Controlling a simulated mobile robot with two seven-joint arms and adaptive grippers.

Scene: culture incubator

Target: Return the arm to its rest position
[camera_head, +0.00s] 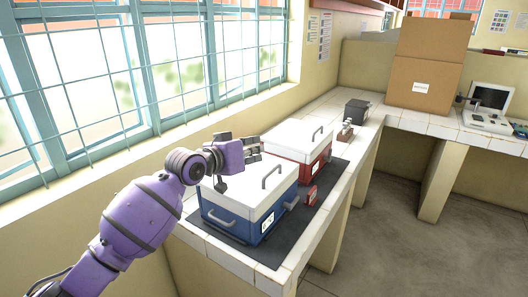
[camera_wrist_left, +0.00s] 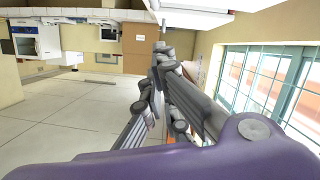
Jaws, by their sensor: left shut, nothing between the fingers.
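My left arm reaches in from the left in the head view, and its gripper (camera_head: 250,147) is above the back left of the blue box's lid. The gripper is shut and empty; its fingers also show in the left wrist view (camera_wrist_left: 158,90). The blue box (camera_head: 240,215) has a white lid with a grey handle and stands on a dark mat (camera_head: 272,246). A red box (camera_head: 312,165) with a white lid stands just behind it on the same mat. My right gripper is in neither view.
A barred window (camera_head: 160,65) runs along the left wall. A small red item (camera_head: 310,195) lies beside the blue box. A black box (camera_head: 356,111), a large cardboard box (camera_head: 422,75) and a monitor (camera_head: 491,97) stand farther along the tiled counter. The floor (camera_head: 395,225) at right is clear.

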